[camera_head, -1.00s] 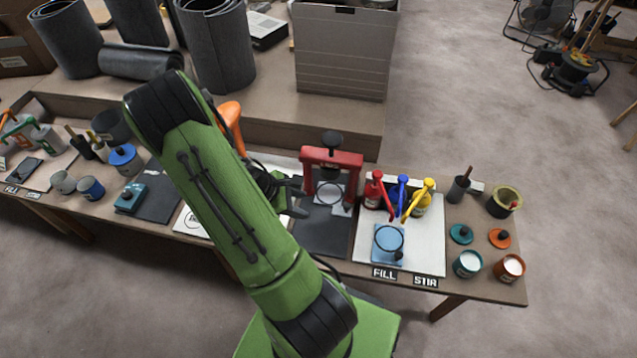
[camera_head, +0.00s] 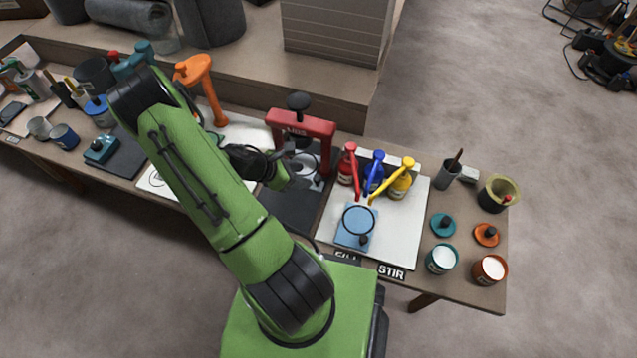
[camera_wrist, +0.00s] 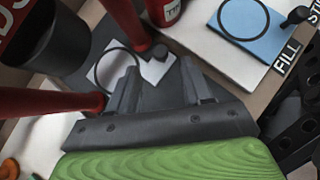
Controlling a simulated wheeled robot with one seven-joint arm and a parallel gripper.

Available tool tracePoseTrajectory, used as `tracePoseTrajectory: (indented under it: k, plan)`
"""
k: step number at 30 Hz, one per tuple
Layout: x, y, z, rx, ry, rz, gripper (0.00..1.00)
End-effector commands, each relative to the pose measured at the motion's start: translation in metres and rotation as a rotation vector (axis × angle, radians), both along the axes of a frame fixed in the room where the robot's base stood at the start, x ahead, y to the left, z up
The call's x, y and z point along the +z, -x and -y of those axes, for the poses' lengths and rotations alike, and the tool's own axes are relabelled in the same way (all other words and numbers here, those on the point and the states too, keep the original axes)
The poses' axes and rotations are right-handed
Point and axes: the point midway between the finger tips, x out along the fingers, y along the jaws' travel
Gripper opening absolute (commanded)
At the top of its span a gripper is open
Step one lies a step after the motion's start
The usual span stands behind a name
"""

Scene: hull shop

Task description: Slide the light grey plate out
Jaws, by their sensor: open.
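The light grey plate (camera_head: 308,166), with a dark ring drawn on it, lies low in the red press (camera_head: 301,124), between its posts. My gripper (camera_head: 294,170) is at the left front of the press, partly hiding the plate. In the wrist view my open gripper (camera_wrist: 158,75) has its two fingers apart, pointing at the plate and knob. Nothing is between the fingers' grip, and I cannot tell if they touch the plate.
Open cans (camera_head: 441,258) and lids stand at the right end.

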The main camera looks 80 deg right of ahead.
Motion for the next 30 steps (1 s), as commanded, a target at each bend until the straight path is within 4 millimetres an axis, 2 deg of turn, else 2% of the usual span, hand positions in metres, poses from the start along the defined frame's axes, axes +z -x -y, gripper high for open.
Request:
tracePoseTrajectory:
  k: [1, 6, 10, 19, 28, 30]
  plan:
    - [-0.017, 0.006, 0.004, -0.004, 0.0, -0.001, 0.49]
    - [-0.039, 0.019, 0.014, 0.002, 0.001, 0.0, 0.49]
    - [-0.045, 0.025, 0.018, 0.006, 0.0, 0.0, 0.49]
    - [-0.044, 0.026, 0.019, 0.007, 0.0, 0.0, 0.48]
    - [-0.044, 0.026, 0.019, 0.007, 0.0, 0.0, 0.02]
    - [-0.044, 0.026, 0.019, 0.007, 0.0, 0.0, 0.0]
